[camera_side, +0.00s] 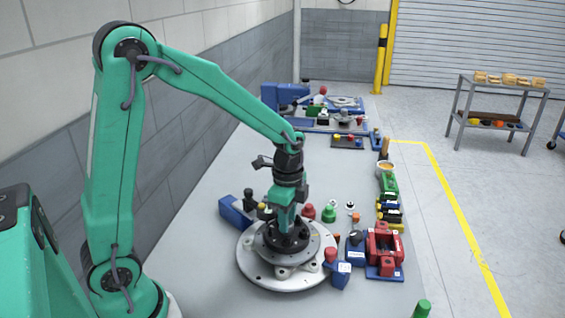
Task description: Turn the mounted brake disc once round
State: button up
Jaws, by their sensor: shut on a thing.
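The brake disc (318,246) is a grey round disc with a dark raised hub (296,243) at its middle. It lies flat on a wider pale round plate (252,266) with holes and lugs. My gripper (284,226) points straight down at the hub from above and is shut on the disc's dark centre part. The fingertips are small here, and their exact contact with the hub is hard to make out. The gripper and wrist hide part of the disc's far side.
A blue block (236,211) stands close on the left, and a blue piece with a red top (339,275) at the plate's right edge. A red and blue fixture (384,252) is further right. Red (309,212) and green (329,213) knobs stand just behind the plate.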

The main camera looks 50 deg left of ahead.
jog(key=shift+n, duration=0.6)
jog(key=shift+n, duration=1.7)
jog(key=shift+n, duration=1.8)
